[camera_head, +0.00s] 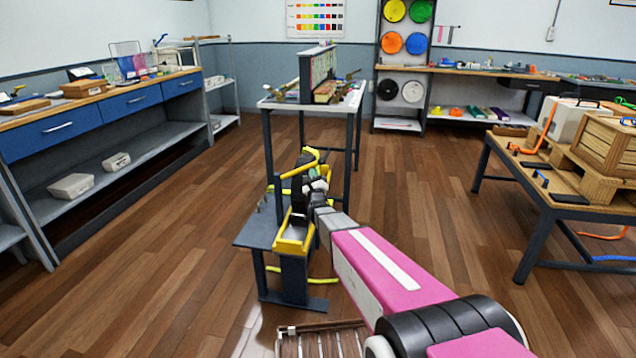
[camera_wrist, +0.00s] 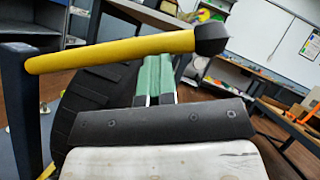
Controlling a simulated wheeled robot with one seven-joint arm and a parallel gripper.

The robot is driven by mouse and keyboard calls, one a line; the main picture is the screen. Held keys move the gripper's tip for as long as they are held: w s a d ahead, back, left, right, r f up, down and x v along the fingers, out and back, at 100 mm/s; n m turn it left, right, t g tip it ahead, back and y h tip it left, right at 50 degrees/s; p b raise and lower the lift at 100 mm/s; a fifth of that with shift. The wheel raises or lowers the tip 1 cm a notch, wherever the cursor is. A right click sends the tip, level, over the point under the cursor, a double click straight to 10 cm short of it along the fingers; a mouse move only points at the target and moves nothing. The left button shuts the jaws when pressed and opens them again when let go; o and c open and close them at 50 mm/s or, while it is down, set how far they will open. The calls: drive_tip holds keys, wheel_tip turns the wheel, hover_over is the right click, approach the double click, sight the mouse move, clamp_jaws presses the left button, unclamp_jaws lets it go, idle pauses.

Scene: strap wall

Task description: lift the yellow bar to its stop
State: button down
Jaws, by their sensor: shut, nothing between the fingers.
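The yellow bar (camera_wrist: 110,52) crosses the upper wrist view, slightly slanted, with a dark rounded cap at its right end and a dark post at its left. In the head view, a bent yellow piece that looks like this bar (camera_head: 300,164) shows at the top of a dark stand (camera_head: 268,232). My gripper (camera_wrist: 156,65) is shut and empty, its two green fingers side by side. Their tips reach the bar's lower edge in the wrist view; I cannot tell whether they touch it. In the head view my wrist hides part of the stand.
A workbench (camera_head: 316,104) stands behind the stand. A table (camera_head: 560,180) with a wooden crate (camera_head: 606,145) is at right, and a blue-drawer bench (camera_head: 85,120) at left. A slatted grey-brown item (camera_head: 322,342) lies in front. Wooden floor is free on both sides.

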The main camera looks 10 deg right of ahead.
drive_tip(key=w+a+r+n+g+y, duration=0.3)
drive_tip(key=a+r+n+g+y, duration=0.2)
drive_tip(key=a+r+n, duration=0.5)
drive_tip(key=shift+w+a+r+n, duration=0.3)
drive_tip(key=shift+a+n, duration=0.05)
drive_tip(key=shift+n, duration=0.85)
drive_tip(key=shift+a+r, duration=0.1)
drive_tip(key=shift+a, duration=0.1)
